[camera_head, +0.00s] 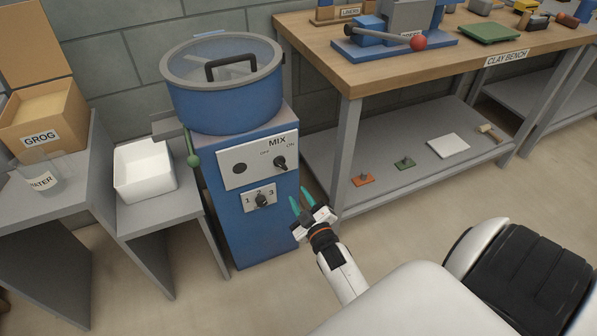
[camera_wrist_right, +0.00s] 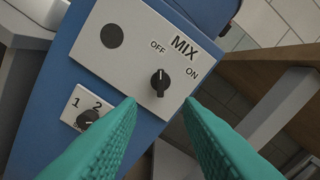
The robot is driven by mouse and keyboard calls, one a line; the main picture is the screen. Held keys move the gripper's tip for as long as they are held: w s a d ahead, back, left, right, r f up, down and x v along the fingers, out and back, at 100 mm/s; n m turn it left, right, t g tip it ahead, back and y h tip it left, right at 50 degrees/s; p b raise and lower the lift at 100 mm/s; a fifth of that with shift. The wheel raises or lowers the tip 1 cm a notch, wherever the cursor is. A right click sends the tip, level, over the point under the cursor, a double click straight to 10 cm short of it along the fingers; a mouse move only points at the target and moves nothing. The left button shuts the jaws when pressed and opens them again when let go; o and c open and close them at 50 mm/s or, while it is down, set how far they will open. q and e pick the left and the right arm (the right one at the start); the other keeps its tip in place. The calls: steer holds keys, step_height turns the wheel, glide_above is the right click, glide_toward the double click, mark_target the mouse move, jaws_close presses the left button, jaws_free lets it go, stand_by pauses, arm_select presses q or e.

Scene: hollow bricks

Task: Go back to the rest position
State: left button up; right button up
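My right gripper (camera_head: 303,204) is in front of the blue mixer (camera_head: 238,232), low and to the right of its speed panel. In the right wrist view its two green fingers (camera_wrist_right: 160,101) are spread apart with nothing between them. The MIX switch (camera_head: 280,163) shows above the gripper; in the wrist view the black knob (camera_wrist_right: 160,83) appears beyond the fingertips, apart from them. The speed knob (camera_head: 262,200) is just left of the gripper in the head view. My left gripper is not in view.
A white bin (camera_head: 144,170) and a GROG box (camera_head: 43,116) stand left. The clay bench (camera_head: 340,77) with its lower shelf (camera_head: 385,196) is right. Open floor lies below.

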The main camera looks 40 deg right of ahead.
stand_by(0.3)
